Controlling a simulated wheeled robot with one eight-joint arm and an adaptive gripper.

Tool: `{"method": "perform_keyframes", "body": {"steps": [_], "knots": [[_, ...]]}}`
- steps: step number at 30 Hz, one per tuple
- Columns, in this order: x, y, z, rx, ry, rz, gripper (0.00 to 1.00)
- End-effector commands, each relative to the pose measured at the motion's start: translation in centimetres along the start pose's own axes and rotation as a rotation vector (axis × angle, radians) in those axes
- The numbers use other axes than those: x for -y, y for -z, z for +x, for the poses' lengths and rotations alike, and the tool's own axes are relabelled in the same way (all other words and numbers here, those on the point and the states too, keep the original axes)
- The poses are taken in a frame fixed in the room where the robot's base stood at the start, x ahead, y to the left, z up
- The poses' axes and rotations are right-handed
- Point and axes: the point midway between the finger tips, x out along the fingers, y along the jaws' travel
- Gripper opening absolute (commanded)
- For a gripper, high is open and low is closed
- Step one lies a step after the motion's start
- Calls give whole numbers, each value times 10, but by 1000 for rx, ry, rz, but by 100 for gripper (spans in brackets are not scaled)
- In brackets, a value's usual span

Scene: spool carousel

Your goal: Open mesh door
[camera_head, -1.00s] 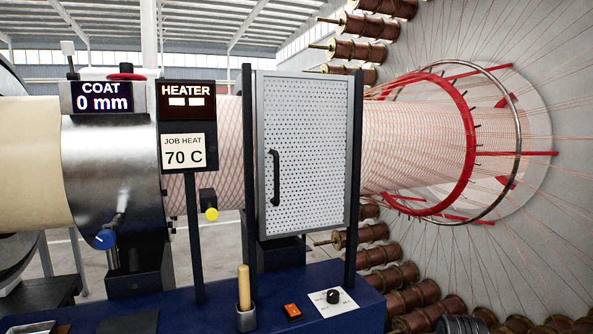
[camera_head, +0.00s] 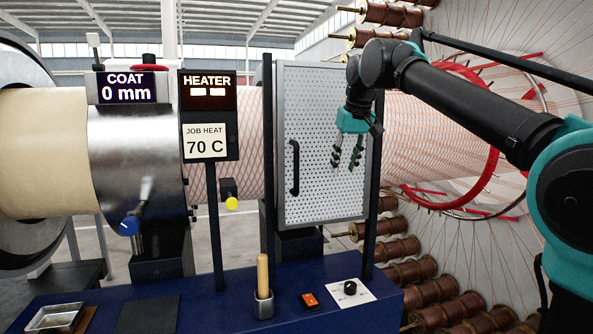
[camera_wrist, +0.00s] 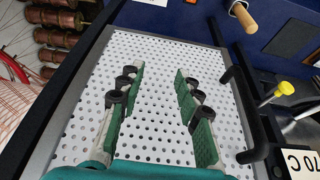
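The mesh door (camera_head: 328,160) is a white perforated panel in a grey frame between two black posts. It appears closed. Its black bar handle (camera_head: 295,168) is upright near the door's left edge. My gripper (camera_head: 345,165) hangs in front of the door's right half, to the right of the handle, with its fingers apart and empty. In the wrist view my gripper (camera_wrist: 160,88) shows two green-padded fingers spread over the mesh door (camera_wrist: 150,55). The handle (camera_wrist: 244,115) lies to the right of the fingers there, not between them.
A wooden-handled tool (camera_head: 263,275) stands in a cup on the blue bench (camera_head: 230,310). Beside it are an orange switch (camera_head: 309,300) and a black knob (camera_head: 350,287). A heater display post (camera_head: 209,115) with a yellow knob (camera_head: 231,203) stands left of the door. Copper spools (camera_head: 410,272) are at right.

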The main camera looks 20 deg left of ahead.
Motion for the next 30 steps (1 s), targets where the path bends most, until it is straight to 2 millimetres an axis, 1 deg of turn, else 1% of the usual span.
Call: {"method": "perform_keyframes", "body": {"steps": [1,3,6,9,12,14,17,20,26,30], "knots": [[18,9,-21,-1,12,-30,34],[39,18,-48,-1,27,-67,34],[68,23,-85,-3,47,-116,34],[90,23,-115,-4,64,-158,34],[106,19,-135,-5,76,-187,34],[111,17,-143,-5,80,-198,34],[116,15,-150,-6,85,-209,34],[117,14,-148,-6,86,-211,34],[118,14,-128,-6,85,-210,34],[120,15,-107,-6,85,-210,34]]}}
